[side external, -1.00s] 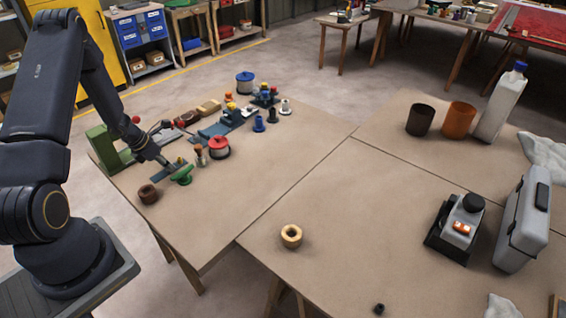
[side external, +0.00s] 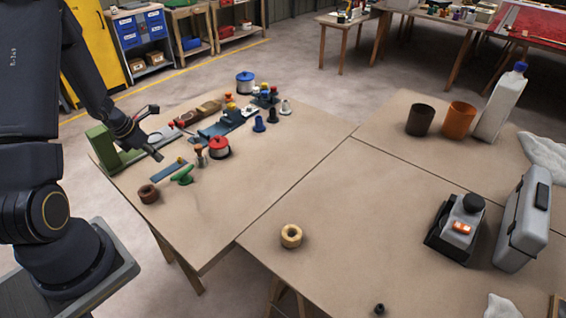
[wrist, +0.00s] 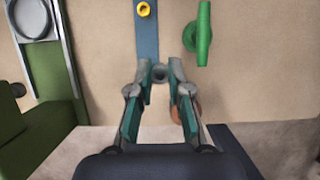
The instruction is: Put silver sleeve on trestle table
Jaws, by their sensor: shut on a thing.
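The silver sleeve (wrist: 159,73) is a small grey ring held between the fingertips of my gripper (wrist: 159,75) in the wrist view. In the side view my gripper (side external: 157,154) hangs above the left tabletop (side external: 215,240), over the near end of a blue strip (side external: 170,172); the sleeve is too small to make out there. Wooden tabletops on trestle legs join at the middle and right, with a wide bare top (side external: 340,220). I cannot tell which one the task names.
Beside my gripper are a green part (side external: 183,175), a brown ring (side external: 148,193), a red-topped spool (side external: 218,147) and a green machine (side external: 101,139). A tan ring (side external: 291,236), grey device (side external: 457,228) and grey case (side external: 525,222) stand on the right-hand tops.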

